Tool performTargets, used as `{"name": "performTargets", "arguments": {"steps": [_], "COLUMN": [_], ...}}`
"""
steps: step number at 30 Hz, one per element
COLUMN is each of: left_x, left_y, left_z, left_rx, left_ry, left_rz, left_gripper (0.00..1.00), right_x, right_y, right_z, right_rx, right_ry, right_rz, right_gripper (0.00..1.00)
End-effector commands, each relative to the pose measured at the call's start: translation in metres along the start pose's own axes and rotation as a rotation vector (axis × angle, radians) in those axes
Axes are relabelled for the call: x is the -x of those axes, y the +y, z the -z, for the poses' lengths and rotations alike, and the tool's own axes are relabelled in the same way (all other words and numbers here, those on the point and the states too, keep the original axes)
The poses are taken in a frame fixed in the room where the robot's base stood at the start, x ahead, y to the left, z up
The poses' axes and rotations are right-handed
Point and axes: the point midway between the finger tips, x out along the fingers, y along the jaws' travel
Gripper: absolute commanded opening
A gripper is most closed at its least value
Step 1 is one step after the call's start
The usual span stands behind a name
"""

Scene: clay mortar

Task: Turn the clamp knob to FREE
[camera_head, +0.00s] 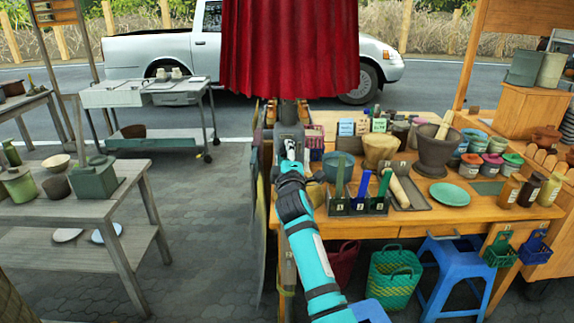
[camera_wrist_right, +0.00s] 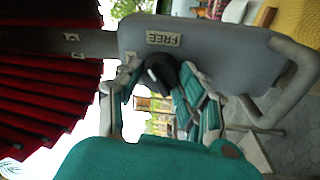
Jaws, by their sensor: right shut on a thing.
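The clamp (camera_head: 288,133) is a grey block on the pole under the red umbrella canopy, and my right gripper (camera_head: 290,160) reaches it from below. In the right wrist view the clamp's grey plate (camera_wrist_right: 220,50) carries a white FREE label (camera_wrist_right: 163,39), shown upside down. The dark round clamp knob (camera_wrist_right: 160,72) sits by that label, between the fingers of my right gripper (camera_wrist_right: 163,88). The gripper is shut on the knob. The fingers partly hide the knob, and I cannot tell its pointer direction. My left gripper is not in view.
The red canopy (camera_head: 290,45) hangs just above the clamp. A wooden table (camera_head: 450,218) to the right holds a mortar (camera_head: 436,152), bowls, jars and a tool rack (camera_head: 357,205). A blue stool (camera_head: 455,262) stands before it. Open paving (camera_head: 215,215) lies to the left.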

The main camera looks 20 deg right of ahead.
Motion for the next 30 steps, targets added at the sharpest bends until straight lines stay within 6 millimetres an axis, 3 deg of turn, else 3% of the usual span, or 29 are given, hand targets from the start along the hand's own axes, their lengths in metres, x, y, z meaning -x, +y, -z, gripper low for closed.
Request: {"name": "performTargets", "arguments": {"steps": [1,12,30], "left_x": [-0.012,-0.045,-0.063], "left_y": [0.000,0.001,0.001], "left_z": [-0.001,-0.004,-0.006], "left_rx": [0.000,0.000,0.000], "left_ry": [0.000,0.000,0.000], "left_rz": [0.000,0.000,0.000], "left_gripper": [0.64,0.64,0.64], "right_x": [0.001,0.001,0.000], "right_y": [-0.007,-0.006,-0.004], "right_z": [-0.001,0.000,0.001], "right_rx": [-0.046,-0.361,-0.573], "right_ry": [-0.005,-0.029,-0.046], "right_rz": [-0.001,-0.023,-0.037], "right_gripper": [0.06,0.06,0.06]}}
